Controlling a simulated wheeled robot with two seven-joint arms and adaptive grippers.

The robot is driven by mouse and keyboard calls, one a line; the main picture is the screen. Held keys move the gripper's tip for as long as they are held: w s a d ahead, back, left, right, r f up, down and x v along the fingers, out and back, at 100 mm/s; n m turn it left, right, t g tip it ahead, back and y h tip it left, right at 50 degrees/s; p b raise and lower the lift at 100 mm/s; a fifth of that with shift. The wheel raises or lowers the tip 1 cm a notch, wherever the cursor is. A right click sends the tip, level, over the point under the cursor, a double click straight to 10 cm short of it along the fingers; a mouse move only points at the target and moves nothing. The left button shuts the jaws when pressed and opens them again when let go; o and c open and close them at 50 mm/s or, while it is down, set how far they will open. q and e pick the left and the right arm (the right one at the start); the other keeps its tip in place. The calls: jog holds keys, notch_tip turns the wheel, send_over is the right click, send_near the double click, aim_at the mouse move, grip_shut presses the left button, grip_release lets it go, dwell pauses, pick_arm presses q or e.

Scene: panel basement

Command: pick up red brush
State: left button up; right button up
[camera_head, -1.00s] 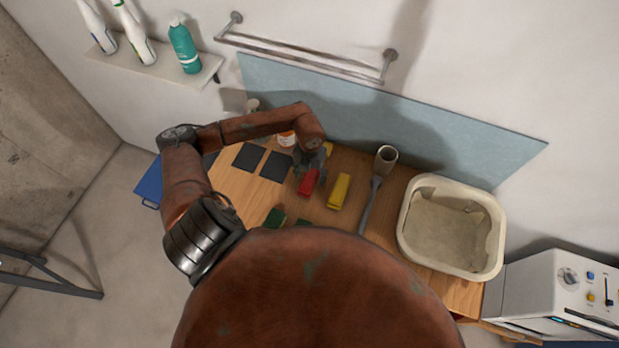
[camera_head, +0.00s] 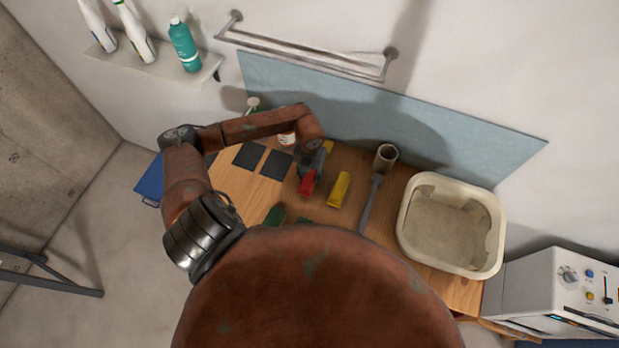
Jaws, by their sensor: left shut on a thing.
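The red brush (camera_head: 308,183) is a small red block shape near the middle of the wooden table. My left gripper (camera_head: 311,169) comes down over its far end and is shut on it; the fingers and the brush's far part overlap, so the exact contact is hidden. I cannot tell whether the brush is clear of the table. A yellow brush-like block (camera_head: 339,189) lies just right of it, apart from it. My right gripper is not in view.
A grey scoop-like tool (camera_head: 375,185) and a cream basin (camera_head: 452,225) stand to the right. Two dark squares (camera_head: 263,162) lie to the left. A green item (camera_head: 275,216) lies nearer me. A bottle shelf (camera_head: 160,62) and towel rail (camera_head: 305,50) are on the wall.

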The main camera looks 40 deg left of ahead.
pick_arm(q)
jog(key=shift+r, duration=0.1)
jog(key=shift+c, duration=0.5)
jog(key=shift+r+b, duration=0.35)
jog(key=shift+r, duration=0.15)
jog(key=s+d+r+b, duration=0.3)
jog(key=s+d+r, duration=0.3)
jog(key=d+r, duration=0.5)
jog(key=shift+d+r+b, duration=0.4)
jog(key=shift+d, duration=0.4)
jog(key=o, duration=0.8)
jog(key=shift+c, duration=0.2)
jog(key=c, duration=0.5)
